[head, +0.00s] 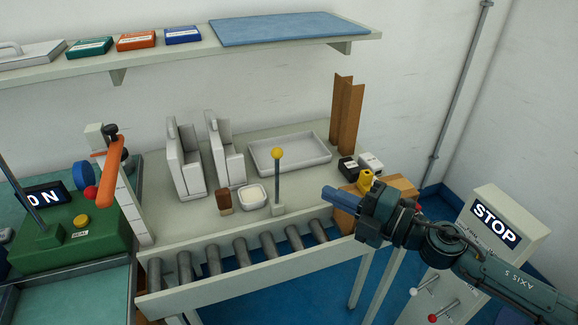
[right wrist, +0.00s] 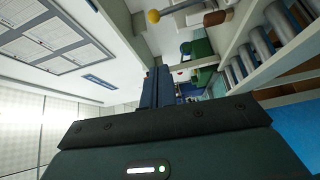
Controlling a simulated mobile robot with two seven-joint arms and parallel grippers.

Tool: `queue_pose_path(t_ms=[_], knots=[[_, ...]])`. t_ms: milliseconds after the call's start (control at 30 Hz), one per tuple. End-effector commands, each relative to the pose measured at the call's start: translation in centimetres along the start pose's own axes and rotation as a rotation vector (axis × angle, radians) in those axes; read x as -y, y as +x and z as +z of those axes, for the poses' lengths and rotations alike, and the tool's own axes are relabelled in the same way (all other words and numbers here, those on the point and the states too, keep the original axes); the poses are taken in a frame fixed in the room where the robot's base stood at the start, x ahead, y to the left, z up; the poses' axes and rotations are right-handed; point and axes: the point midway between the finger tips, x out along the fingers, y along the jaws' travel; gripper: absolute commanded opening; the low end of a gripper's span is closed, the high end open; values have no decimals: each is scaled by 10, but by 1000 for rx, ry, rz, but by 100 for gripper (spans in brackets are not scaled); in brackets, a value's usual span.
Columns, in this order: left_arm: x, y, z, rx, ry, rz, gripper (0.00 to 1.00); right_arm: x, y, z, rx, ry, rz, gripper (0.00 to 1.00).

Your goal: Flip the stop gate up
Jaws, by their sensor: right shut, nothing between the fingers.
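An upright rod with a yellow ball knob (head: 277,154) stands on a small grey base at the back edge of the roller conveyor (head: 240,254). The yellow knob (right wrist: 153,16) also shows at the top of the right wrist view. I cannot tell for sure which part is the stop gate. My right gripper (head: 328,192) is shut and empty, pointing left above the conveyor's right end. It is to the right of the rod and apart from it. Its closed fingers (right wrist: 156,88) also show in the right wrist view. My left gripper is not in view.
A white tray (head: 312,166), grey upright holders (head: 186,170) and a small white dish (head: 252,196) stand behind the rollers. A yellow item (head: 365,180) lies near my right gripper.

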Motion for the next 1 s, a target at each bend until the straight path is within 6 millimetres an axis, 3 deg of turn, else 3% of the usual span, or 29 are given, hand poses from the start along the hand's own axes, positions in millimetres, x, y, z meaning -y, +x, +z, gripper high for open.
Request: queue_pose_path(t_ms=[133,267,667,1000], knots=[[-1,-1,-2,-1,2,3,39,-3,5,3,-13,-42,-14,0],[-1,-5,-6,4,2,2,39,-6,22,2,-12,-40,-10,0],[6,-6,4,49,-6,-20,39,-2,106,3,-10,-39,-10,0],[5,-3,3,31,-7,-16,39,-2,128,28,-10,-38,-11,0]])
